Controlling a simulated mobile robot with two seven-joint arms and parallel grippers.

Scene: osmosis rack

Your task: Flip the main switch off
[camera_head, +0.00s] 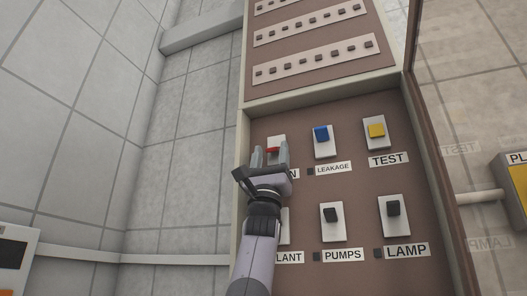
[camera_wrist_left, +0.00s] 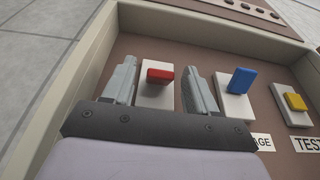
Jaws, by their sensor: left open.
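The main switch is a red toggle (camera_head: 272,150) on a white plate at the upper left of the lower panel. Its label is mostly hidden behind my gripper; only a final "N" shows. My left gripper (camera_head: 270,156) is open in front of it, with one finger on each side of the red toggle in the picture. In the left wrist view the red toggle (camera_wrist_left: 160,75) shows between the two open fingers (camera_wrist_left: 160,85), with gaps on both sides. I cannot tell how far the fingertips are from the plate. My right gripper is not in view.
To the right are a blue LEAKAGE switch (camera_head: 321,134) and a yellow TEST switch (camera_head: 376,130). Below are black PUMPS (camera_head: 330,215) and LAMP (camera_head: 393,208) switches. The cabinet's raised frame (camera_head: 241,190) runs along the left. A glass door (camera_head: 460,130) stands open at right.

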